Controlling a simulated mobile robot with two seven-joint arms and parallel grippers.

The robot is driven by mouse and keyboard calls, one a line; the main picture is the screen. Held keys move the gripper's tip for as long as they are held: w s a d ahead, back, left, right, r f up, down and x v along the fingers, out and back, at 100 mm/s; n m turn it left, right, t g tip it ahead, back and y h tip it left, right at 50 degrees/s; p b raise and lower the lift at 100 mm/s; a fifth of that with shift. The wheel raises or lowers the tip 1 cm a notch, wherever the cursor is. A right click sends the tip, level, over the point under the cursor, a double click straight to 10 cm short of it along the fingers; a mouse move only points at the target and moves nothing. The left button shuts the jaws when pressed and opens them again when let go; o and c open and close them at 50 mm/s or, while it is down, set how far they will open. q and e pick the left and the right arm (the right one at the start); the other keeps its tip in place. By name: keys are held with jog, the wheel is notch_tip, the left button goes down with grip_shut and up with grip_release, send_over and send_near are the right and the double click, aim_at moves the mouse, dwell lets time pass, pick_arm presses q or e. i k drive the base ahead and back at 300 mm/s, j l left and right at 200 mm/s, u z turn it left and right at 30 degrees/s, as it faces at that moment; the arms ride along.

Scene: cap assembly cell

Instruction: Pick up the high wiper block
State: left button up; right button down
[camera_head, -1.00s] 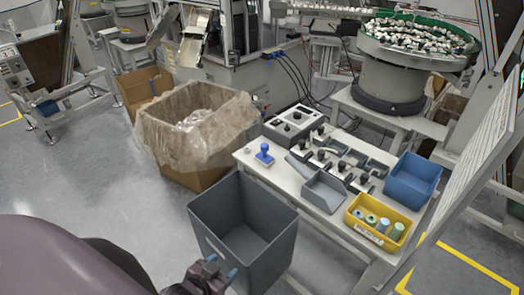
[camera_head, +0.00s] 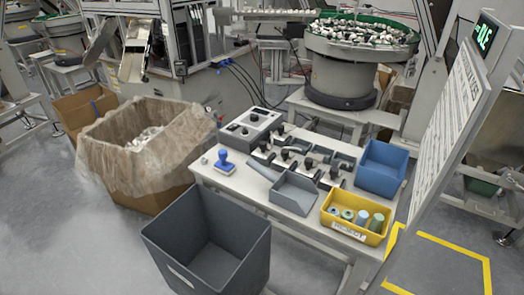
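The white work table (camera_head: 233,186) stands right of centre. On it are several small metal blocks with black knobs (camera_head: 285,155), set close together in a row behind a grey scoop-shaped tray (camera_head: 293,193). I cannot tell which of these, if any, is the high wiper block. A blue stamp-like piece with an upright handle (camera_head: 224,163) stands at the table's left end, with a small grey piece (camera_head: 204,160) beside it. Neither of my grippers shows in the head view now.
A grey open bin (camera_head: 205,245) stands in front of the table. A yellow bin with green cylinders (camera_head: 352,232) and a blue bin (camera_head: 381,168) sit at its right end. A control box (camera_head: 250,131) is at the back; a lined carton (camera_head: 140,165) stands left. A slanted white board (camera_head: 440,130) flanks the right.

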aim_at(264, 151)
jog(key=j+z, duration=0.4)
jog(key=k+j+z, duration=0.2)
jog(key=z, duration=0.15)
jog(key=k+j+z, duration=0.15)
jog(key=j+z, duration=0.25)
jog(key=k+j+z, duration=0.2)
jog(key=z, duration=0.15)
jog(key=j, duration=0.1)
